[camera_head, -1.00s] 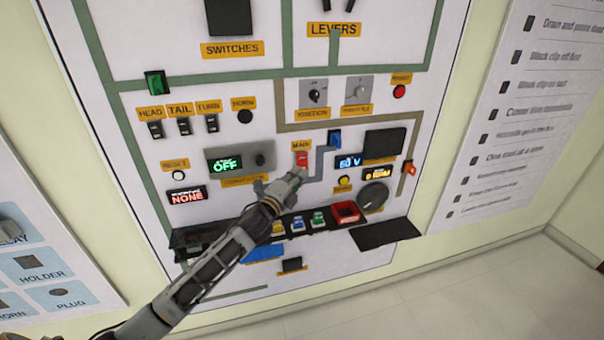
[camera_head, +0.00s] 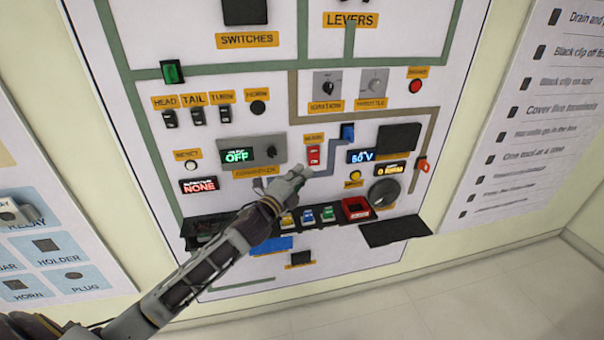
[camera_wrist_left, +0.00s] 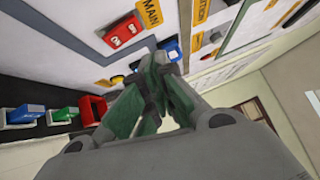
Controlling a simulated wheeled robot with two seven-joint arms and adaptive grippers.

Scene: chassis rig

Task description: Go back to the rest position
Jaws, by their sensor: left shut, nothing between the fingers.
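My left gripper (camera_head: 304,172) is in front of the control panel (camera_head: 225,125), just below and left of the red MAIN switch (camera_head: 314,155). Its green-padded fingertips (camera_wrist_left: 157,75) are together and empty in the left wrist view. The MAIN switch also shows in that view (camera_wrist_left: 120,32), apart from the fingers. My left forearm crosses the lower left of the panel and hides part of the shelf there. My right gripper is not in view.
A dark shelf under the panel holds several coloured clips and a red box (camera_head: 356,209). A black tray (camera_head: 395,231) juts out at the lower right. A parts board (camera_head: 45,245) stands left and a text board (camera_head: 535,120) right. The floor at the lower right is clear.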

